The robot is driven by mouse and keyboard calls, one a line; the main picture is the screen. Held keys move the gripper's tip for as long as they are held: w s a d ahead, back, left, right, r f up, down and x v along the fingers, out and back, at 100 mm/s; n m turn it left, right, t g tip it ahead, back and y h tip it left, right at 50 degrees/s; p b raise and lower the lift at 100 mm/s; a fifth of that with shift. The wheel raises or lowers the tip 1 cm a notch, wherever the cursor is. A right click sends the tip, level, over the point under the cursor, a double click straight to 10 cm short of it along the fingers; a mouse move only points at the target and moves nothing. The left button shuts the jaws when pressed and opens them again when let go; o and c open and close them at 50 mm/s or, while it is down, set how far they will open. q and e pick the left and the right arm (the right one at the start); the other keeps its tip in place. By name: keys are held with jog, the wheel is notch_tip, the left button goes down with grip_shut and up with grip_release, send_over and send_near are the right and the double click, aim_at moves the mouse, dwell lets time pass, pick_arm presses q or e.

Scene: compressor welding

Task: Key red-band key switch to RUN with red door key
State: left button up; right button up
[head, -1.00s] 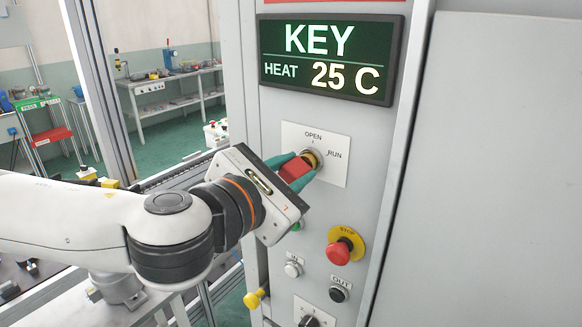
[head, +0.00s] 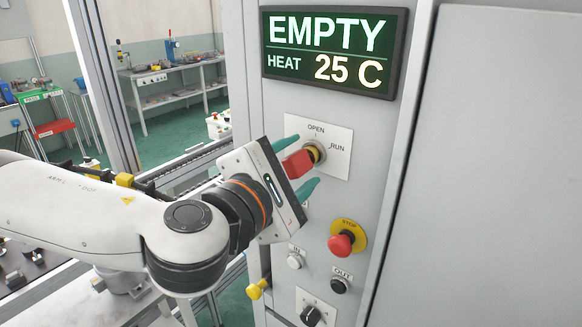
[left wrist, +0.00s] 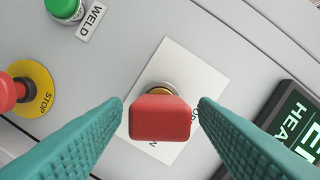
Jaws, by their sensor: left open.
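The red key (head: 296,164) is in the key switch (head: 314,153), which has a yellowish ring and sits on a white plate (head: 338,168) marked OPEN and RUN. My left gripper (head: 302,162) is open, with one teal finger above the key and one below it, both apart from it. In the left wrist view, the red key head (left wrist: 160,117) shows between the spread fingers of the left gripper (left wrist: 161,103) and hides most of the switch. Which mark the switch points to is hard to tell. My right gripper is not in view.
The display (head: 333,50) above reads EMPTY and HEAT 25 C. A red STOP button (head: 341,244) on a yellow disc, an IN button (head: 295,261), an OUT button (head: 340,285) and a black knob (head: 311,315) are below. The green WELD button (left wrist: 64,8) shows in the wrist view.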

pick_arm(q)
jog(key=b+v, duration=0.1)
jog(key=v, duration=0.2)
jog(key=shift+f, duration=0.15)
jog(key=b, duration=1)
send_near(292, 171)
jog(key=shift+s+a, duration=0.25)
jog(key=shift+s, duration=0.25)
dwell(0.4)
